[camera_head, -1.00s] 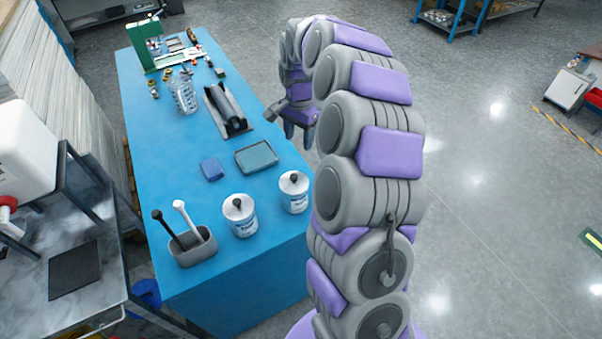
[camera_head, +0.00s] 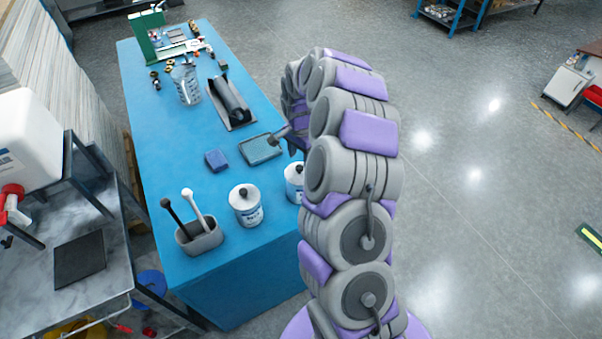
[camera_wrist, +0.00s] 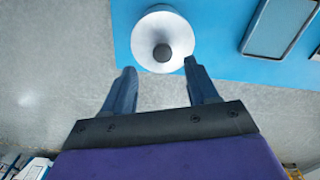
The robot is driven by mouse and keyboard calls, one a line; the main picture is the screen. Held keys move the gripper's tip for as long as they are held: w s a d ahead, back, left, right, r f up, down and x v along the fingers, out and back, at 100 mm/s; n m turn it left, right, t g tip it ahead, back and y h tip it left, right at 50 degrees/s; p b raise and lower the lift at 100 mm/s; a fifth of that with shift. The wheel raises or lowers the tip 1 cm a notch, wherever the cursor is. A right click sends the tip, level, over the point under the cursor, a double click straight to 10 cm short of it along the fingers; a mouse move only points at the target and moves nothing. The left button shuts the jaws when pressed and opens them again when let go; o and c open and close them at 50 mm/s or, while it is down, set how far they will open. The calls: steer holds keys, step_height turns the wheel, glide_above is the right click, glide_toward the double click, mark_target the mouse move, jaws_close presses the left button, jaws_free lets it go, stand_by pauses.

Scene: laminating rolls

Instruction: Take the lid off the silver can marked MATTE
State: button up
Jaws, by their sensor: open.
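Two silver-white cans with blue print and dark-knobbed lids stand upright at the near end of the blue table. The left can (camera_head: 246,206) shows fully in the head view; the right can (camera_head: 294,182) is partly hidden by my arm. I cannot read which is marked MATTE. In the wrist view one can (camera_wrist: 180,27), seen from above, has its pale round lid on, with a dark knob (camera_wrist: 162,53) in the middle. My gripper (camera_wrist: 160,68) is open and empty, its two blue fingers pointing towards this can, one to each side of its near edge.
A grey holder (camera_head: 200,240) with a black and a white tool stands left of the cans. Behind are a blue block (camera_head: 216,160), a shallow tray (camera_head: 262,149), a black roller (camera_head: 232,100) and a clear jug (camera_head: 187,84). Grey floor lies right of the table.

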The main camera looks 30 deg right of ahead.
mark_target(302, 166)
steer(key=shift+w+a+f, duration=0.1)
steer(key=shift+a+f, duration=0.85)
steer(key=d+f, duration=0.3)
steer(key=shift+w+d+f, duration=0.1)
steer(key=shift+f, duration=0.2)
steer(key=shift+d, duration=0.2)
steer(key=a, duration=0.3)
steer(key=shift+a+r, duration=0.1)
steer(key=shift+r, duration=0.1)
steer(key=c, duration=0.3)
steer(key=shift+a, duration=0.1)
steer(key=shift+c, duration=1.7)
steer(key=d, duration=0.2)
steer(key=shift+d+f, duration=0.15)
steer(key=shift+d, duration=0.2)
jaws_close()
steer(key=shift+a, duration=0.1)
